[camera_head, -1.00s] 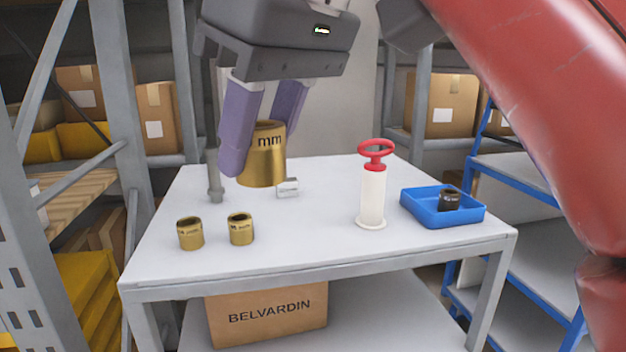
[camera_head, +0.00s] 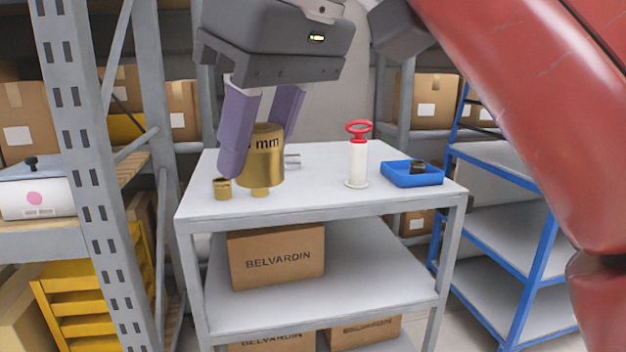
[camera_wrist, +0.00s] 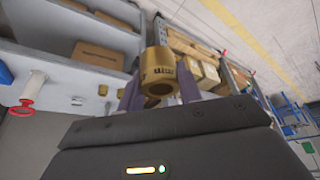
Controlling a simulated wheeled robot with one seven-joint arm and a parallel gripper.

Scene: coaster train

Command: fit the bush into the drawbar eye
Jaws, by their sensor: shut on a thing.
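My gripper (camera_head: 258,148) is shut on a large brass bush (camera_head: 263,165) with "mm" printed on its side. The purple fingers hold it upright in the head view, in front of the white table (camera_head: 330,201). In the wrist view the bush (camera_wrist: 158,70) sits between the fingers with its open bore showing. Two smaller brass bushes stand on the table: one on the left (camera_head: 222,190), the other (camera_head: 260,192) mostly hidden behind the held bush. I cannot make out a drawbar eye in either view.
A white cylinder (camera_head: 357,165) with a red ring handle stands on the table. Right of it is a blue tray (camera_head: 425,181) holding a dark bush (camera_head: 417,168). A small grey metal piece (camera_head: 292,160) lies behind the held bush. Racks stand left and right.

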